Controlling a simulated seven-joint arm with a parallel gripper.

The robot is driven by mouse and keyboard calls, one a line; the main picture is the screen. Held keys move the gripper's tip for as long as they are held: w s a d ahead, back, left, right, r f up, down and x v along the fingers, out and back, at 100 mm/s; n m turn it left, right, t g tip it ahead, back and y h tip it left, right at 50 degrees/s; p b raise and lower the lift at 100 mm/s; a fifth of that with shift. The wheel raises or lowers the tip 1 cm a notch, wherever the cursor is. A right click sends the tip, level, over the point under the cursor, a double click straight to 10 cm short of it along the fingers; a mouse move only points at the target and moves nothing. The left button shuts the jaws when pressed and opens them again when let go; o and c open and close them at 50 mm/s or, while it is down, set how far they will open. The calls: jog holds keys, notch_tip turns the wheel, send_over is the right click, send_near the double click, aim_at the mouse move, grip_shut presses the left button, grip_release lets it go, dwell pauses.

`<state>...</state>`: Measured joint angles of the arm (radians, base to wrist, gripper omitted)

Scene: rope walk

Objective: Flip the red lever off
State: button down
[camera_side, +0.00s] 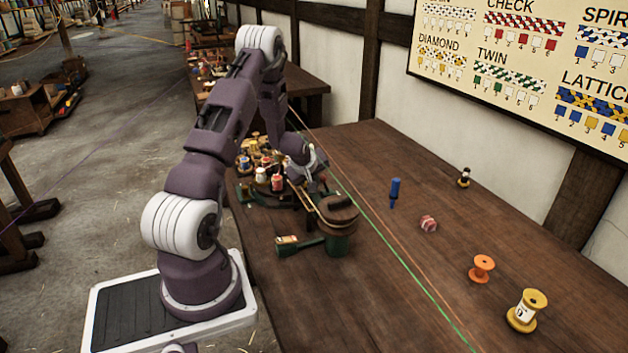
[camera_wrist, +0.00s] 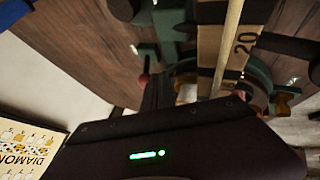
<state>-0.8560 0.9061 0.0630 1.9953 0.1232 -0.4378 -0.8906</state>
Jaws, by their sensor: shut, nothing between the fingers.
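I cannot make out the red lever for certain. The green machine (camera_side: 337,243) stands on the table, with small bobbins on its left part. A small dull-red piece (camera_wrist: 144,80) shows beside my fingers in the wrist view; I cannot tell whether it is the lever. My gripper (camera_side: 316,182) is low over the machine, behind its dark-topped drum in the side view, and its fingertips are mostly hidden there. In the wrist view, my gripper (camera_wrist: 160,92) is dark, shut and empty, close to the machine's green parts. I cannot tell whether it touches them.
Green and orange cords run across the tabletop. A strip marked 20 (camera_wrist: 243,42) and a pale rod (camera_wrist: 228,45) are close to my wrist.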

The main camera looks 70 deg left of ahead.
aim_at(324, 177)
jog(key=shift+w, duration=0.1)
jog(key=shift+w+r+m+g, duration=0.4)
jog(key=shift+w+r+g, duration=0.15)
jog(key=shift+w+g, duration=0.4)
jog(key=shift+w+r+g, duration=0.25)
jog(key=shift+w+g, duration=0.4)
jog(key=shift+g, duration=0.3)
jog(key=shift+w+r, duration=0.15)
jog(key=shift+w, duration=1.15)
jog(key=shift+w+d+r, duration=0.1)
jog(key=shift+w, duration=0.2)
jog(key=w+v, duration=0.2)
jog(key=v, duration=0.7)
jog(key=shift+r, duration=0.35)
jog(key=shift+d, duration=0.1)
